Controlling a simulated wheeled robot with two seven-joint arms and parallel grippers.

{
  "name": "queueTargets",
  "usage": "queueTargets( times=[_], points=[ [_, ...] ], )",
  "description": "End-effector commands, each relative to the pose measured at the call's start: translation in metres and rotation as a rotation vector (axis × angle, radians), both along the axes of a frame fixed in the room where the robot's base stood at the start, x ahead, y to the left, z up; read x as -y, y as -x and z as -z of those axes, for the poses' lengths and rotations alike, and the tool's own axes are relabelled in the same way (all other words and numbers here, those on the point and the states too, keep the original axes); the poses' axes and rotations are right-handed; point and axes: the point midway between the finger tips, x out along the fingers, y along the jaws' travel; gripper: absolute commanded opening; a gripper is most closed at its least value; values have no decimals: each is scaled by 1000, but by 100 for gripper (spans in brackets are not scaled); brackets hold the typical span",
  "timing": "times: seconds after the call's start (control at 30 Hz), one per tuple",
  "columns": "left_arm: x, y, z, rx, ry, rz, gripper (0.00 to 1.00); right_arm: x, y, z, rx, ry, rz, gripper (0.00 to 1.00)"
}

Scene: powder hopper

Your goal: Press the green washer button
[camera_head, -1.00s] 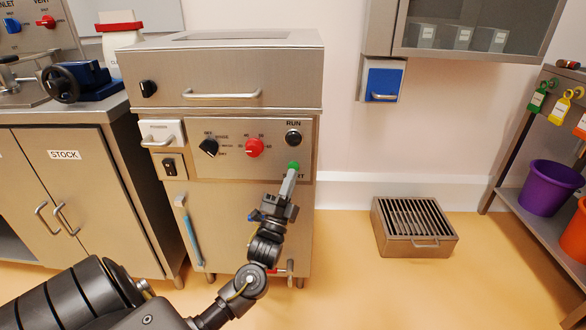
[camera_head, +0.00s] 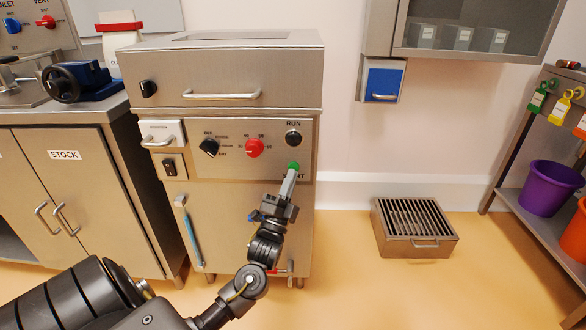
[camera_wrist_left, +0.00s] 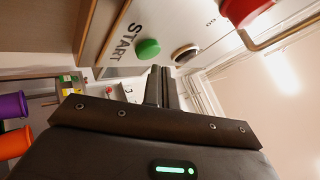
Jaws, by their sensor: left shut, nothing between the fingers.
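The green button (camera_head: 293,166) sits on the steel washer's front panel, below the black RUN button (camera_head: 293,137). In the left wrist view the green button (camera_wrist_left: 148,49) shows beside the START label, with the black button (camera_wrist_left: 185,53) to its right. My left gripper (camera_head: 289,176) is shut and empty, its tips just below the green button in the head view. In the wrist view its closed fingers (camera_wrist_left: 160,75) point toward the panel close to the green button. I cannot tell whether they touch it. My right gripper is not in view.
The panel also has a red knob (camera_head: 254,147) and a black knob (camera_head: 209,147). A drawer handle (camera_head: 222,95) sticks out above. A STOCK cabinet (camera_head: 85,190) stands left. A floor grate box (camera_head: 412,228) lies right, with open floor before it.

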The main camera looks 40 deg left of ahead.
Motion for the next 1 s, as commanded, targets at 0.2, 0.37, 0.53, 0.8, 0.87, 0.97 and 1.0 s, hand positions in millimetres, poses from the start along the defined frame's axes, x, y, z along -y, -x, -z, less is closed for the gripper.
queueTargets(
  times=[0.2,0.37,0.53,0.8,0.87,0.97,1.0],
  points=[
    [0,0,0,0,0,0,0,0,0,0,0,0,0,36],
    [0,0,0,0,0,0,0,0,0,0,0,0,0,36],
    [0,0,0,0,0,0,0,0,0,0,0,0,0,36],
    [-3,-4,-1,1,-1,-1,0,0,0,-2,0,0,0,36],
    [-4,-6,-1,1,-1,-1,0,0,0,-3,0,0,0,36],
    [-5,-7,-1,1,-1,-1,0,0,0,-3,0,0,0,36],
    [-5,-7,0,1,-1,-1,0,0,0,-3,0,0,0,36]
  ],
)
